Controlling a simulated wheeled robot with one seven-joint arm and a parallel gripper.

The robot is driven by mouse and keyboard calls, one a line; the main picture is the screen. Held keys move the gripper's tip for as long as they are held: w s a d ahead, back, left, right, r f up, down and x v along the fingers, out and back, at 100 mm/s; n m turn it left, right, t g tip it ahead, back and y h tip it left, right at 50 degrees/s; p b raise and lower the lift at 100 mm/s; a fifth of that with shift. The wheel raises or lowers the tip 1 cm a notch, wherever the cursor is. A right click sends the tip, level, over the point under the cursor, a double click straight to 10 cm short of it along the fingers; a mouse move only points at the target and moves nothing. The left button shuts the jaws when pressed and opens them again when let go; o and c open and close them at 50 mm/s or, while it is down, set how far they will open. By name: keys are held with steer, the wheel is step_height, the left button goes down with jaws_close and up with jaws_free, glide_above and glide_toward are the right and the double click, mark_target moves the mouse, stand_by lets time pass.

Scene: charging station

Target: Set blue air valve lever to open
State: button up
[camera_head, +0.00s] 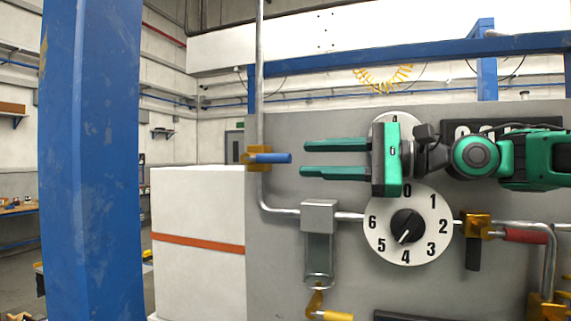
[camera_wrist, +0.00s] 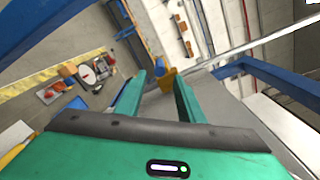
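The blue air valve lever (camera_head: 272,158) sticks out to the right from a brass valve body (camera_head: 251,155) on a vertical metal pipe, so it lies across the pipe. My gripper (camera_head: 304,159) is open and empty, with its two green fingers pointing left. Its fingertips are just right of the lever's free end in the picture, one above and one below its height. In the wrist view, the blue lever (camera_wrist: 157,69) and brass valve (camera_wrist: 169,78) show between and beyond the open fingertips (camera_wrist: 160,77). How far apart they are in depth I cannot tell.
A grey panel (camera_head: 280,230) carries a numbered dial (camera_head: 420,249), a valve with a red lever (camera_head: 525,236), a clear filter cup (camera_head: 319,250) and a lower valve with a yellow lever (camera_head: 334,316). A blue post (camera_head: 90,160) stands at the left, beside a white cabinet (camera_head: 198,205).

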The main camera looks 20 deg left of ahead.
mark_target(281, 159)
steer(key=a, duration=0.7)
steer(key=shift+w+a, duration=0.25)
steer(key=shift+a, duration=0.1)
jaws_close()
